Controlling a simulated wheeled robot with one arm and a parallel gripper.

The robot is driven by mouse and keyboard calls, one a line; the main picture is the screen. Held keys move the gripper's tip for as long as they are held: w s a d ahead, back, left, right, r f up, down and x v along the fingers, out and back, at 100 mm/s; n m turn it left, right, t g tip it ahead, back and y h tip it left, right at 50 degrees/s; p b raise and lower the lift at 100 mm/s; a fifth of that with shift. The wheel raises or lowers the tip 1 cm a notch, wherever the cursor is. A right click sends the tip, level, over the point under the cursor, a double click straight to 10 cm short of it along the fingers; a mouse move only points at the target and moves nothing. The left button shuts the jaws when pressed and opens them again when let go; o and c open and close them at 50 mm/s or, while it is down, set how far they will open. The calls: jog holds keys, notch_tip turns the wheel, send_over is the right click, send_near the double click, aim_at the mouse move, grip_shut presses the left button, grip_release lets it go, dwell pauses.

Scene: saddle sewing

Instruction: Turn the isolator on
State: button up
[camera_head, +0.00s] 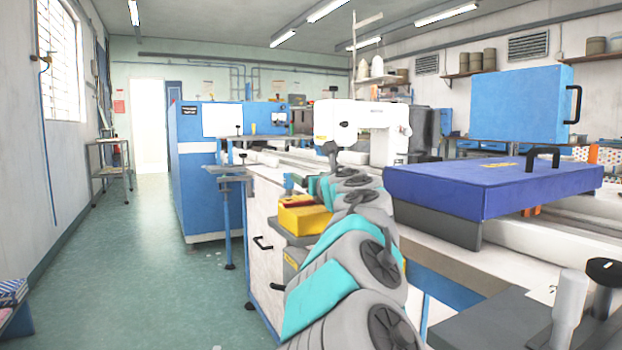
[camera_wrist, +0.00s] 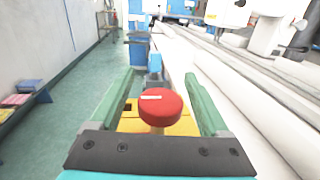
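The isolator is a yellow box (camera_head: 304,219) on a grey mount at the near end of the long bench, with a red part on top. In the wrist view it shows as a yellow plate with a round red knob (camera_wrist: 160,106). The knob's white mark lies roughly crosswise in that view. My gripper (camera_wrist: 160,76) has its two green fingers spread wide, one on each side of the knob. Gaps show on both sides, and nothing is held. In the head view my gripper (camera_head: 299,184) is just above the isolator, partly hidden by my arm.
A white sewing machine (camera_head: 362,125) stands on the bench behind. A blue-purple case (camera_head: 490,185) lies on the right. A blue cabinet (camera_head: 195,150) stands farther back.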

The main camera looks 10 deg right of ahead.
jog(key=shift+s, duration=0.1)
jog(key=shift+s+d, duration=0.25)
jog(key=shift+s, duration=0.4)
jog(key=shift+s+d+b, duration=0.15)
jog(key=shift+s, duration=0.9)
jog(key=shift+s+d+b, duration=0.2)
jog(key=shift+s, duration=0.85)
jog(key=shift+s+d+b, duration=0.15)
jog(key=shift+s, duration=0.9)
jog(key=shift+s, duration=0.1)
